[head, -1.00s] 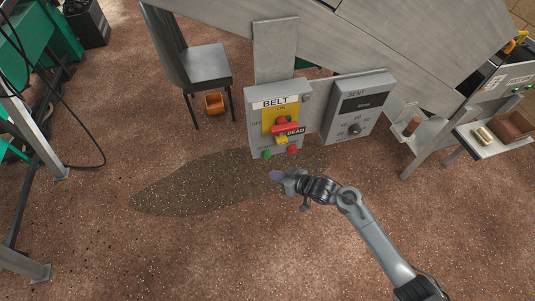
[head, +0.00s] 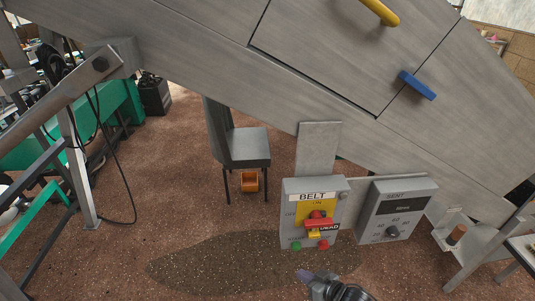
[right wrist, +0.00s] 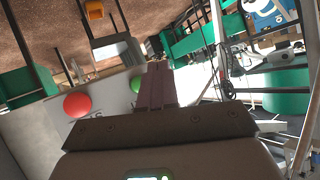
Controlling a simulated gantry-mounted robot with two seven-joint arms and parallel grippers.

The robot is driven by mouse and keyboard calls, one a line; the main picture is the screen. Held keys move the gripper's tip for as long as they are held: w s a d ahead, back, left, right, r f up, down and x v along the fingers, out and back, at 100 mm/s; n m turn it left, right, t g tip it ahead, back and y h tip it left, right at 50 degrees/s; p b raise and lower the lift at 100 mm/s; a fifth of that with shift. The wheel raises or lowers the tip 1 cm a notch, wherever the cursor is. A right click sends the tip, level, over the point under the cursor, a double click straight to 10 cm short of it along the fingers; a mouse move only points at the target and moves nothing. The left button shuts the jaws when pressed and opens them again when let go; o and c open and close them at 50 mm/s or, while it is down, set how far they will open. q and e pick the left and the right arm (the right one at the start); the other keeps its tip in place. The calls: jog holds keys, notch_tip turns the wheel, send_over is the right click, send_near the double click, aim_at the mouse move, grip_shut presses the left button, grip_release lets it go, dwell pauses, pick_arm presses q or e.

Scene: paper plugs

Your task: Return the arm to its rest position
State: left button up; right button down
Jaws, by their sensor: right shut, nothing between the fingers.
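My right gripper (head: 305,276) shows at the bottom edge of the head view, just below the BELT control box. Its fingers are shut with nothing between them, as the right wrist view (right wrist: 155,88) also shows. In the right wrist view the red button (right wrist: 77,105) and green button (right wrist: 136,84) lie left of the fingers. My left gripper is not in view.
A grey SENT box (head: 398,212) with a dial stands right of the BELT box. A large grey metal machine (head: 230,22) spans the top. A dark chair (head: 248,147) and an orange bin (head: 249,181) stand behind. Speckled floor lies open to the left.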

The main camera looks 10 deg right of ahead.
jog(key=s+a+f+g, duration=0.1)
jog(key=s+a+f, duration=0.1)
jog(key=s+f, duration=0.45)
jog(key=s+a+r+m+g+h, duration=0.1)
jog(key=s+r+m+h, duration=0.2)
jog(key=s, duration=1.1)
jog(key=s+d+r+g+h, duration=0.45)
jog(key=s+d+r, duration=0.25)
jog(key=s+r, duration=0.25)
notch_tip(320, 180, up, 23)
jog(key=p, duration=2.2)
jog(key=shift+w+a+r+n+y+p, duration=0.15)
jog(key=shift+w+a+n+y+p, duration=0.05)
jog(key=shift+n+y+p, duration=0.2)
